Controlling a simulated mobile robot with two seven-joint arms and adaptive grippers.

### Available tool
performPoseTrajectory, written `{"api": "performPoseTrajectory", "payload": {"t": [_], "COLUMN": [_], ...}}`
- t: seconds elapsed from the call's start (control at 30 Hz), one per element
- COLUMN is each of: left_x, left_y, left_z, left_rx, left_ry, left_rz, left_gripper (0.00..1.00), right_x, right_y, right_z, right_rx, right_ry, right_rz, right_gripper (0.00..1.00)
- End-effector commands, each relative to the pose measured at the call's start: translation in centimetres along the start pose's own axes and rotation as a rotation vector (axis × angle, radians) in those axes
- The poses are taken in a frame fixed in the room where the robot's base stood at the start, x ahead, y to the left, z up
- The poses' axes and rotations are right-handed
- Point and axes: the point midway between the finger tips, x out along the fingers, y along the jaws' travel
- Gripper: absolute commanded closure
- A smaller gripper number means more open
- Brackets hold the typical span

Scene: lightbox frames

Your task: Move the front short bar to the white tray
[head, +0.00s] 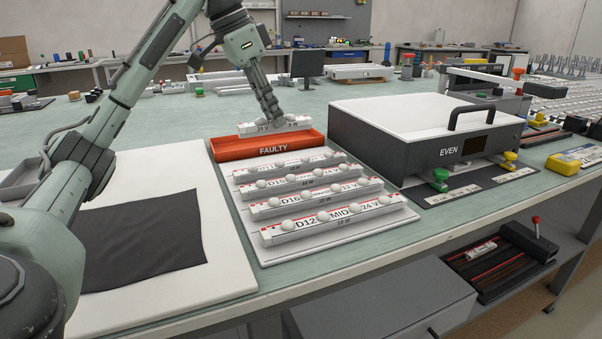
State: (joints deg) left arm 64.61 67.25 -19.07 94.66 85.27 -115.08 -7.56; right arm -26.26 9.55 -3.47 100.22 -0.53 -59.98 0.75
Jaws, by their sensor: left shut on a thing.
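My left gripper (273,116) is shut on a short white bar (258,129) marked "24 V" and "9 W". The bar is at the far side of the red "FAULTY" tray (230,153); I cannot tell whether it touches the tray. Several longer white bars with round domes lie in rows on a white board (270,253) in front of the red tray. The front one (327,220) reads "D12 MID 24 V". I cannot tell which thing is the white tray. My right gripper is not in view.
A grey box (360,141) with a white top, a black handle and "EVEN" on its front stands to the right. A dark cloth (140,240) lies on a white mat at the left. A lower shelf (480,318) holds a black rack. The green bench surface behind the red tray has some free room.

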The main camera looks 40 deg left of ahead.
Motion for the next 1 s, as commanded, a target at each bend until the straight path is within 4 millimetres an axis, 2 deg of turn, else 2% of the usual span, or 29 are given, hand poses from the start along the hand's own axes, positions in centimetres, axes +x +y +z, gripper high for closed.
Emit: {"api": "performPoseTrajectory", "payload": {"t": [0.17, 0.4, 0.53, 0.7, 1.0], "left_x": [1.9, 5.6, 7.2, 8.2, 11.7], "left_y": [-2.2, -7.3, -9.3, -10.5, -10.6], "left_z": [-0.3, -1.3, -1.6, -1.7, -0.1], "left_rx": [-0.004, -0.005, -0.003, -0.002, -0.001], "left_ry": [-0.002, -0.001, 0.000, 0.000, -0.002], "left_rz": [0.004, 0.004, 0.002, 0.000, 0.000], "left_gripper": [1.00, 1.00, 1.00, 1.00, 1.00], "right_x": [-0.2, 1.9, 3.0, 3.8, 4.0], "right_y": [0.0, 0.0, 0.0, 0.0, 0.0], "right_z": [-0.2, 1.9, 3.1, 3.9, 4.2], "right_rx": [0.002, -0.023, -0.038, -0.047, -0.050], "right_ry": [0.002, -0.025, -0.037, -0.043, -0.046], "right_rz": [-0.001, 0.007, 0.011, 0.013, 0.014], "right_gripper": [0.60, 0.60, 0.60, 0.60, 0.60]}}
